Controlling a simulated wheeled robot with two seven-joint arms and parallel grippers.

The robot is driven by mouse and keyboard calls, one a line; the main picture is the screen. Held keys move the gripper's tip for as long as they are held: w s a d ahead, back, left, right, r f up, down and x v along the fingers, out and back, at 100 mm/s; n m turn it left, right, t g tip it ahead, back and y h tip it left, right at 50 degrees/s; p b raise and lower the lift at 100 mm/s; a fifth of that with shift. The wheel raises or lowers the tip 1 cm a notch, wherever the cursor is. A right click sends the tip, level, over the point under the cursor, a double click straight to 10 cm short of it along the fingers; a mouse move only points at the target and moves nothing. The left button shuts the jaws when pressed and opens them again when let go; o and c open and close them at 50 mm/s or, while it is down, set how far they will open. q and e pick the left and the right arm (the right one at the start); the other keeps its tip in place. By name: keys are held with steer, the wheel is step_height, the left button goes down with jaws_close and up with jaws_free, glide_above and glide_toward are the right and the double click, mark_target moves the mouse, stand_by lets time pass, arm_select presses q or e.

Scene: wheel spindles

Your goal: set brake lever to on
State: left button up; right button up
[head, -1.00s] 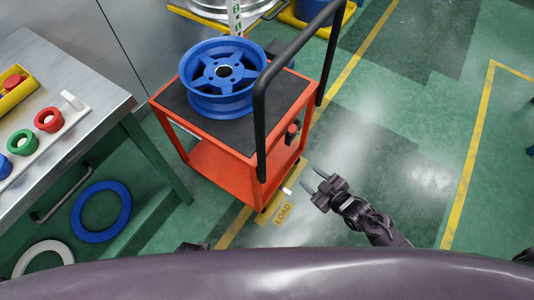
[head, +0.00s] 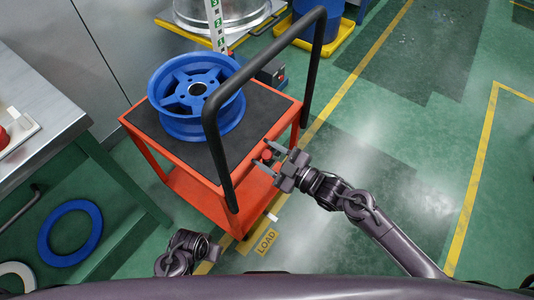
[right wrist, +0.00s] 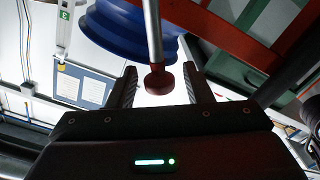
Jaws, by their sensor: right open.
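The brake lever has a red knob (head: 267,156) at the right side of the orange cart (head: 187,184), below the black handle. In the right wrist view the knob (right wrist: 158,82) hangs on a metal rod between the two fingers, with gaps on both sides. My right gripper (head: 263,153) is open, its fingers reaching to either side of the knob. My left gripper (head: 210,250) is low in the head view, in front of the cart and away from the lever; its jaws are not clear.
A blue wheel (head: 200,127) lies on the cart's dark top. The cart's black handle (head: 214,150) arches close to my right gripper. A steel-topped bench (head: 65,95) stands at left, with a blue ring (head: 48,252) beneath it. Open floor lies at right.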

steer(key=shift+c, duration=0.4)
jaws_close()
